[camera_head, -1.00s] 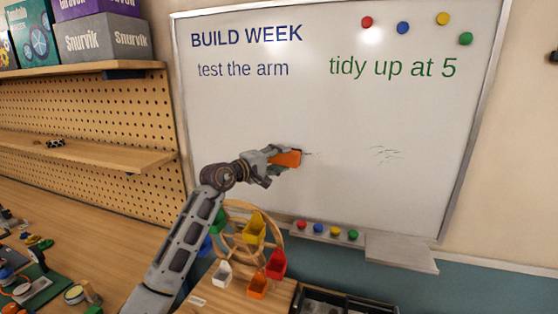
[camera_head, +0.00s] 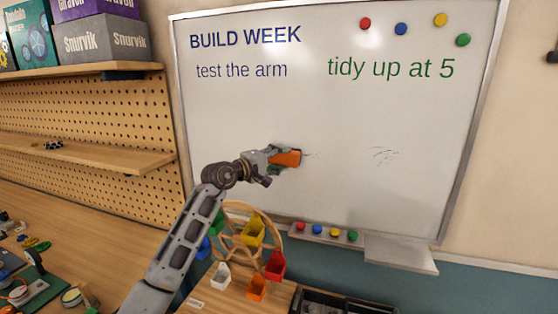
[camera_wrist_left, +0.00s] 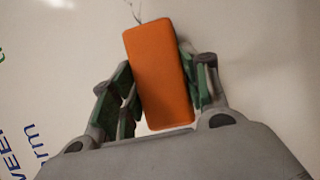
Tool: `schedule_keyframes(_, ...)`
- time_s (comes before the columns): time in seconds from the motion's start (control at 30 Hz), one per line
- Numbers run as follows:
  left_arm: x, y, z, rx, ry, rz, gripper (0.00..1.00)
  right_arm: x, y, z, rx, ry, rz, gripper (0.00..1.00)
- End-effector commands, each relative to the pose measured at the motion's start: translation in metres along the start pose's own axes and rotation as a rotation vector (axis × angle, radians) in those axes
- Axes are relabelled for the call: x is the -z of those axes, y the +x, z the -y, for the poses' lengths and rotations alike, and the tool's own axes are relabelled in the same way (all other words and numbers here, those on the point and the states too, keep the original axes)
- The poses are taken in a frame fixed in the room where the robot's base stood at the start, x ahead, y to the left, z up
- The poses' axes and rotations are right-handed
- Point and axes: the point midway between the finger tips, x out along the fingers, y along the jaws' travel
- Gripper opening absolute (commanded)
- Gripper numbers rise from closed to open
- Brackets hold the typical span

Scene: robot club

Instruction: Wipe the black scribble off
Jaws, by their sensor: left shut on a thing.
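The whiteboard (camera_head: 340,115) fills the middle of the head view. Faint thin black marks of the scribble (camera_head: 383,155) show on its right half, and a short bit shows just right of my left gripper. My left gripper (camera_head: 272,159) is shut on an orange block-shaped eraser (camera_head: 288,158), held at the board's left half. In the left wrist view the eraser (camera_wrist_left: 160,78) sits between the green-padded fingers, with a thin black mark (camera_wrist_left: 135,12) beyond its far end. Whether the eraser touches the board I cannot tell. My right gripper is not in view.
Blue and green writing (camera_head: 245,38) stands above on the board, with several round magnets (camera_head: 402,28) at top right. Shelves are at left.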

Motion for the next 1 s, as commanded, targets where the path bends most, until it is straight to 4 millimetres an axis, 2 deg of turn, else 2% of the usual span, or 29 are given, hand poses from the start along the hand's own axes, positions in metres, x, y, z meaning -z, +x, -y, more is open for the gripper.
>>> schedule_keyframes(0.53, 0.0, 0.004, 0.0, 0.0, 0.001, 0.0, 0.18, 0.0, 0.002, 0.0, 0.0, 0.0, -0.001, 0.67)
schedule_keyframes(1.0, -0.021, 0.014, -0.003, 0.0, 0.001, 0.0, 0.18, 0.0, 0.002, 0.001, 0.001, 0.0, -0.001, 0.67)
